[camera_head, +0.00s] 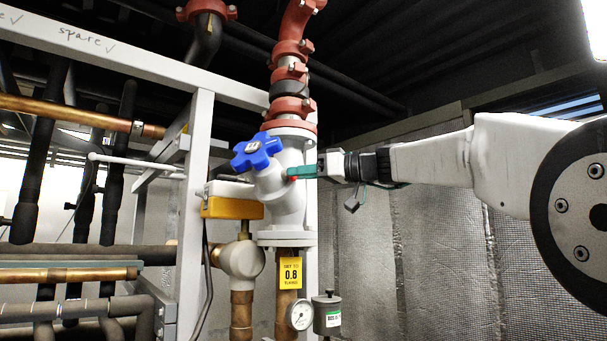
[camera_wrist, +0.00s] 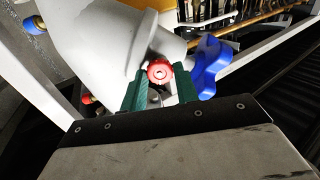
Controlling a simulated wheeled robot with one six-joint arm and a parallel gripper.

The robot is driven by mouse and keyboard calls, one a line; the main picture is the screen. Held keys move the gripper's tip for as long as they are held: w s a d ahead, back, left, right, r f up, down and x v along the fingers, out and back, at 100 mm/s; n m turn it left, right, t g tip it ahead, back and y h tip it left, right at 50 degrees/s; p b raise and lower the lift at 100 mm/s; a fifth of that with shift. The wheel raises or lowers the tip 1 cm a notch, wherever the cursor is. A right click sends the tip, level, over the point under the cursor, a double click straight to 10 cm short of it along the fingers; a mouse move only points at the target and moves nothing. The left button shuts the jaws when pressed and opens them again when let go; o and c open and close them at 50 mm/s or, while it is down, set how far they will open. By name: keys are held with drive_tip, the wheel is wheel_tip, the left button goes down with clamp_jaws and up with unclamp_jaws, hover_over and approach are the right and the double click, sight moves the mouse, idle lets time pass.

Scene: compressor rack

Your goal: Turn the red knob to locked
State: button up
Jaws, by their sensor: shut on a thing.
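The small round red knob (camera_wrist: 159,72) sits on the side of the white valve body (camera_wrist: 105,35), in the middle of the wrist view. My gripper (camera_wrist: 160,84) has its two green fingers on either side of the knob and is shut on it. In the head view, my gripper (camera_head: 297,173) reaches in from the right to the side of the white valve (camera_head: 287,207). The knob is mostly hidden there by the green fingers, with only a trace of red at their tips. Any locked marking on the knob is too small to read.
A blue star-shaped handwheel (camera_head: 256,152) stands close to the left of my fingers; it also shows in the wrist view (camera_wrist: 208,66). Red pipe couplings (camera_head: 290,75) rise above the valve. A yellow tag (camera_head: 290,273), a gauge (camera_head: 301,316) and a grey canister (camera_head: 326,314) are below.

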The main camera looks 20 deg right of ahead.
drive_tip(key=shift+m, duration=8.2)
drive_tip(key=o, duration=1)
drive_tip(key=shift+c, duration=0.2)
drive_tip(key=shift+d, duration=0.1)
drive_tip(key=v, duration=0.7)
drive_tip(key=shift+s+d, duration=0.25)
drive_tip(key=shift+d, duration=0.05)
